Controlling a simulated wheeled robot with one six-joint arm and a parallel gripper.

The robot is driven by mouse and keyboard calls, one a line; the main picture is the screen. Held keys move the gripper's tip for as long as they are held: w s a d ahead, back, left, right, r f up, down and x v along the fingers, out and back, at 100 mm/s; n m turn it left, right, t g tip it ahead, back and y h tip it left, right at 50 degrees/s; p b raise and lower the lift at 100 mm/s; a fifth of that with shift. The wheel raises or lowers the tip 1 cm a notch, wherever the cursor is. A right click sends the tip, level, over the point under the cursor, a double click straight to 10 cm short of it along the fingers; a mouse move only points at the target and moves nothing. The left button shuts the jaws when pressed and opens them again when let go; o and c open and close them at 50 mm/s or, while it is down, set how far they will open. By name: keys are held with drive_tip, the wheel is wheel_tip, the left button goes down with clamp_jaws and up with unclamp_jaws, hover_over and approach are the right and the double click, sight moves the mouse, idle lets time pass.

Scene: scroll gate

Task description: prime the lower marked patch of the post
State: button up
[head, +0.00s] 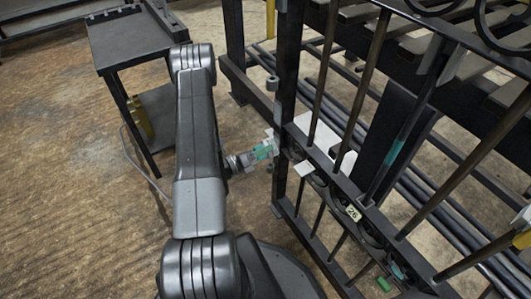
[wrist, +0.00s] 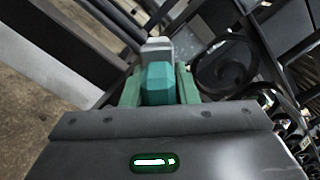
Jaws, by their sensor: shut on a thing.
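My gripper (head: 266,150) reaches right to the dark gate post (head: 287,85), and its tip is close beside it. I cannot tell whether it touches. In the wrist view its green fingers (wrist: 158,88) are shut on a teal tool (wrist: 157,76) with a pale grey end (wrist: 157,49). A teal patch (head: 394,152) shows on a slanting dark bar of the gate, right of my gripper. I see no clear marked patch on the post near the gripper; my arm and gripper may hide it.
The iron gate (head: 375,50) has bars and scrolls, with a scroll (wrist: 225,65) close in the wrist view. A tag reading 26 (head: 353,213) hangs on its rail. A dark cart (head: 128,40) stands behind left. The brown floor (head: 70,150) at left is clear.

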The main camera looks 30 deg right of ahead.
sight(269, 155)
drive_tip(key=shift+w, duration=1.3)
drive_tip(key=shift+a+r+p, duration=0.15)
drive_tip(key=shift+r+p, duration=0.2)
drive_tip(key=shift+r, duration=0.35)
drive_tip(key=shift+s+d, duration=0.15)
drive_tip(key=shift+s, duration=1.45)
drive_tip(key=shift+s+d, duration=0.1)
drive_tip(key=shift+s, duration=1.5)
drive_tip(key=shift+w+a+r, duration=0.1)
drive_tip(key=shift+w+r, duration=0.1)
drive_tip(key=shift+w, duration=0.85)
drive_tip(key=shift+w+r, duration=0.25)
drive_tip(key=shift+w, duration=0.85)
drive_tip(key=shift+w+a+r, duration=0.1)
drive_tip(key=shift+w+r, duration=0.1)
drive_tip(key=shift+w, duration=0.85)
drive_tip(key=a, duration=0.6)
drive_tip(key=shift+s, duration=0.3)
